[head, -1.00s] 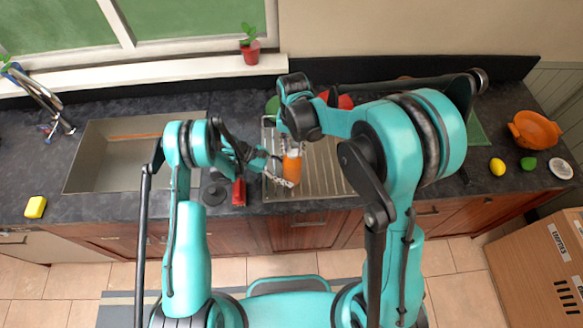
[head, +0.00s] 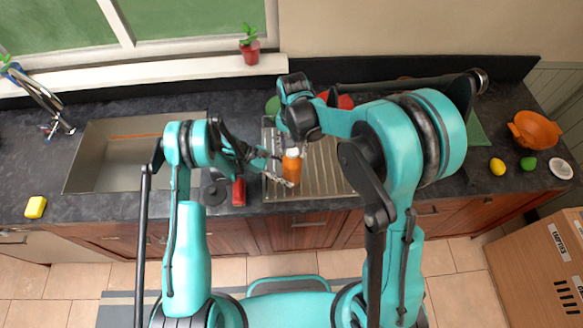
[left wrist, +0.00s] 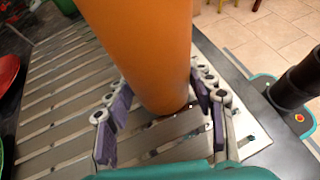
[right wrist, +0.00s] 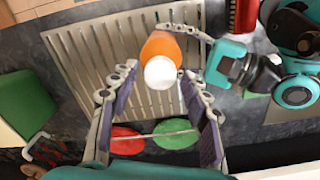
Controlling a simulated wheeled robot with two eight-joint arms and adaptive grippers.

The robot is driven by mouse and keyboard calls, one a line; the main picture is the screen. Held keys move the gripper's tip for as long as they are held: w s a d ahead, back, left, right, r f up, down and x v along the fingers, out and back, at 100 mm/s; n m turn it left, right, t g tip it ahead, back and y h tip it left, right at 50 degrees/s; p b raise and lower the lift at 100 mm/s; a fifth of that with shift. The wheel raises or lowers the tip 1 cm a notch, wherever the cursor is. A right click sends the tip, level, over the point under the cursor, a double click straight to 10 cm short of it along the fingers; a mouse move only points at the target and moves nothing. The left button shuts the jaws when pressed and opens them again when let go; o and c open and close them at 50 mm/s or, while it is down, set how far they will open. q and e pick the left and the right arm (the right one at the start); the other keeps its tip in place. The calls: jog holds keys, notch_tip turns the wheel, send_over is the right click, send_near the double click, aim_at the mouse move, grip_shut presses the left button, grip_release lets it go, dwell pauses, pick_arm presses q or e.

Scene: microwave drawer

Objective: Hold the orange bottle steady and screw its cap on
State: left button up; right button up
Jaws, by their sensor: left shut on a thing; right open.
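The orange bottle (head: 291,172) stands upright over the ridged drainboard, with a white cap (head: 293,153) at its top. My left gripper (head: 276,172) is shut on the bottle's side, low down. In the left wrist view the orange body (left wrist: 145,50) is between its fingers (left wrist: 160,95). In the right wrist view I look down on the white cap (right wrist: 160,72) with the orange body behind it. My right gripper (right wrist: 160,80) is open, its fingers apart on either side of the cap's line. In the head view my right wrist hides most of it. Whether the cap is threaded cannot be told.
The drainboard (head: 325,170) lies right of the empty sink (head: 100,165). Green (right wrist: 175,133) and red (right wrist: 127,142) dishes lie behind the bottle. An orange bowl (head: 535,130), lemon (head: 497,167) and lime (head: 528,163) are far right.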

jog(key=n, duration=0.4)
jog(key=shift+n, duration=0.4)
jog(key=n, duration=0.3)
jog(key=shift+n, duration=0.3)
jog(key=n, duration=0.3)
jog(key=shift+n, duration=0.3)
jog(key=n, duration=0.4)
jog(key=shift+n, duration=0.3)
jog(key=shift+c, duration=0.4)
grip_shut()
jog(key=m, duration=0.6)
jog(key=shift+m, duration=0.4)
jog(key=m, duration=0.7)
